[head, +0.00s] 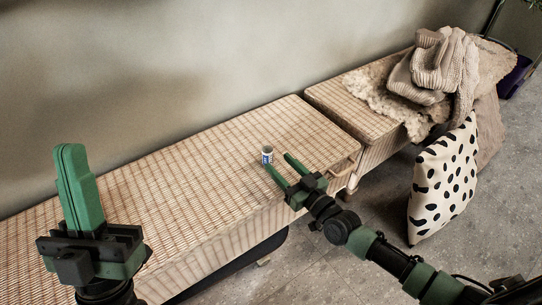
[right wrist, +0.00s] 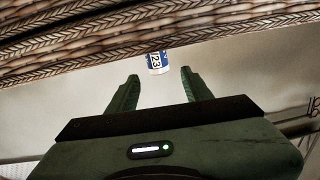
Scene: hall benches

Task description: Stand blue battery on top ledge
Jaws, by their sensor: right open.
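A small blue-and-white battery (head: 267,155) stands upright on the near woven bench top (head: 190,172), close to its right end. In the right wrist view the battery (right wrist: 157,63) shows its blue label with digits, just beyond the fingertips and between their lines. My right gripper (head: 278,162) is open, its fingers pointing at the battery from the front edge. It also shows open in the right wrist view (right wrist: 160,75), with nothing between the fingers. My left gripper (head: 72,150) is raised at the left, away from the battery; its fingers overlap in view. I cannot make out a separate top ledge.
A second woven bench (head: 350,105) stands beyond a gap, with a fluffy throw (head: 385,88) and a knitted blanket (head: 440,62) at its far end. A spotted cushion (head: 443,185) leans against it on the floor. The near bench top is otherwise clear.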

